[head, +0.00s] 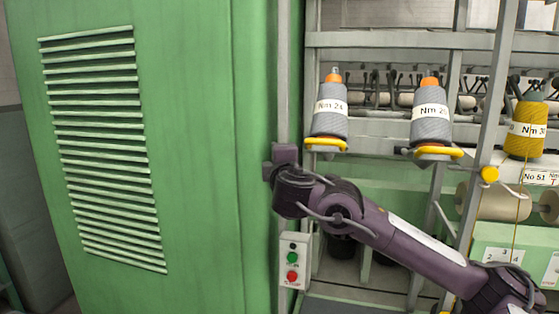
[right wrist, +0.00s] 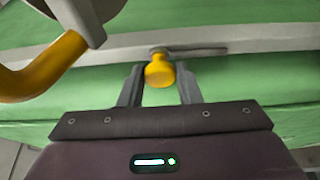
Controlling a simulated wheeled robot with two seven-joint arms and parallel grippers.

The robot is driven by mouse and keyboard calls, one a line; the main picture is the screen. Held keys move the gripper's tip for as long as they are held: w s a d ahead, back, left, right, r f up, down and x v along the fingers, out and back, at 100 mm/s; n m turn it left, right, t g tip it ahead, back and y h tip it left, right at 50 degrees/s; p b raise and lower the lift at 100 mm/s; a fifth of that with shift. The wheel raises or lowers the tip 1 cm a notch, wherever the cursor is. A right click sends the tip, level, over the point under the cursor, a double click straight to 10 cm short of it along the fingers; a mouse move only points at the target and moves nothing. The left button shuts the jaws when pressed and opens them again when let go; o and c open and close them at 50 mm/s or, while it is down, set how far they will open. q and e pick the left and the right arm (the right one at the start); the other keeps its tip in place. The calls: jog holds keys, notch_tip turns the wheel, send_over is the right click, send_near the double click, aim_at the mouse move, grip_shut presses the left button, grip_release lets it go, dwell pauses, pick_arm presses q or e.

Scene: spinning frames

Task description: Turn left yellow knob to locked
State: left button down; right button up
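A yellow knob (right wrist: 159,71) sits on a grey rail in the right wrist view, with a thin grey lever (right wrist: 205,49) pointing right from its base. My right gripper (right wrist: 159,84) is open, one finger on each side of the knob, apparently with small gaps. In the head view my right gripper (head: 284,160) is by the grey post beside the green cabinet; its fingertips and this knob are hidden there. Another yellow knob (head: 489,174) shows on the slanted grey post at the right. My left gripper is not in view.
A large green cabinet (head: 190,150) fills the left. Grey cones (head: 329,122) with yellow rings stand above my right arm; a curved yellow bar (right wrist: 45,72) is close at the left in the wrist view. A box with green and red buttons (head: 292,262) is below.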

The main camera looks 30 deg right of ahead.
jog(key=shift+c, duration=0.6)
jog(key=n+g+p, duration=0.2)
jog(key=n, duration=0.2)
jog(key=n+g+h+p, duration=0.1)
jog(key=n+g+p, duration=0.1)
jog(key=n, duration=0.3)
jog(key=n+g+h+p, duration=0.1)
jog(key=n+g+p, duration=0.2)
jog(key=n+p, duration=0.1)
jog(key=shift+w+a+r, duration=0.2)
jog(key=shift+w+a, duration=0.05)
jog(key=shift+n, duration=0.3)
dwell(0.4)
jog(key=o, duration=0.8)
jog(key=shift+o, duration=0.8)
jog(key=shift+s+d+r, duration=0.1)
jog(key=shift+s+d, duration=0.1)
jog(key=shift+s, duration=0.05)
